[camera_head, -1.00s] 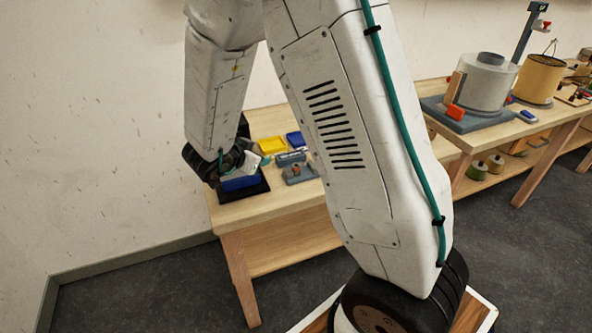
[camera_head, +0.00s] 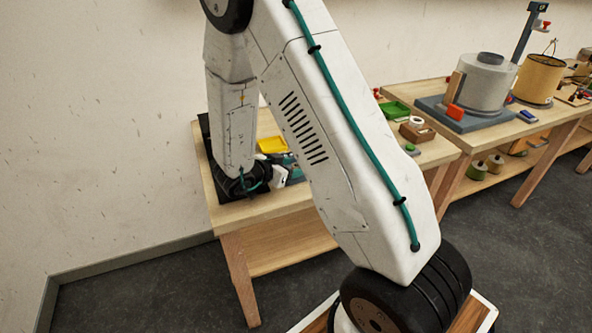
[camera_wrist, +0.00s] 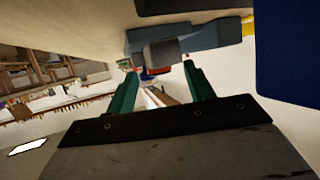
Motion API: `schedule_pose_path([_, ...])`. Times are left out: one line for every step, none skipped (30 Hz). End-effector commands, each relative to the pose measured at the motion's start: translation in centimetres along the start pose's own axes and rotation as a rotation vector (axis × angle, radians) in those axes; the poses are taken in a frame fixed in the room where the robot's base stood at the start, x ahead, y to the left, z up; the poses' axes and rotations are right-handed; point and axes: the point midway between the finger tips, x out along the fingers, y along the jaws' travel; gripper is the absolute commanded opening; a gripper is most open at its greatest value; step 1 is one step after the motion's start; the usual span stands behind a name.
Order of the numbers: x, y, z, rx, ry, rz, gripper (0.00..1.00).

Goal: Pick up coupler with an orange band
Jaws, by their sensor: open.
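My gripper (camera_wrist: 158,72) is open, with its two teal fingers apart in the wrist view. Ahead of the gap a grey block-like piece (camera_wrist: 162,51) stands out from a slate-blue fixture (camera_wrist: 205,37). A small orange-red patch (camera_wrist: 156,71) shows between the fingertips, with blue beside it. I cannot tell whether this patch is the coupler's band or something farther off. In the head view my gripper (camera_head: 288,165) is low over the left table, and my arm hides most of what is around it. No coupler can be made out there.
A yellow tray (camera_head: 271,145) lies just behind my gripper on the left table (camera_head: 250,211). A green tray (camera_head: 395,110) and a wooden box (camera_head: 416,132) stand farther right. A blue surface (camera_wrist: 290,55) fills the wrist view's right edge.

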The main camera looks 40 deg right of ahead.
Motion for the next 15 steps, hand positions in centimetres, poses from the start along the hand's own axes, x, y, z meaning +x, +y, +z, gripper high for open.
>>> schedule_pose_path([0.05,-0.01,-0.01,0.0,0.0,0.0,0.53])
schedule_pose_path([0.04,-0.02,0.0,0.0,0.0,-0.001,0.53])
schedule_pose_path([0.02,-0.02,0.0,0.0,0.0,-0.001,0.53])
schedule_pose_path([0.01,-0.03,0.0,0.0,0.0,-0.001,0.53])
schedule_pose_path([0.01,-0.03,0.0,0.0,0.0,-0.001,0.53])
schedule_pose_path([0.01,-0.03,0.0,0.0,0.0,-0.001,0.45])
schedule_pose_path([0.0,-0.03,0.0,0.0,0.0,-0.001,0.36])
schedule_pose_path([0.0,-0.03,0.0,0.0,0.0,-0.001,0.28])
schedule_pose_path([0.0,-0.03,0.0,0.0,0.0,-0.001,0.17])
schedule_pose_path([-0.01,-0.03,0.0,0.0,0.0,-0.001,0.08])
schedule_pose_path([-0.01,-0.04,0.0,0.0,0.0,-0.001,0.05])
schedule_pose_path([-0.01,-0.04,0.0,0.0,0.0,-0.001,0.05])
schedule_pose_path([-0.01,-0.04,0.0,0.0,0.0,-0.001,0.05])
schedule_pose_path([-0.02,-0.04,0.0,0.0,0.0,-0.001,0.05])
schedule_pose_path([-0.02,-0.04,0.0,0.0,0.0,-0.001,0.01])
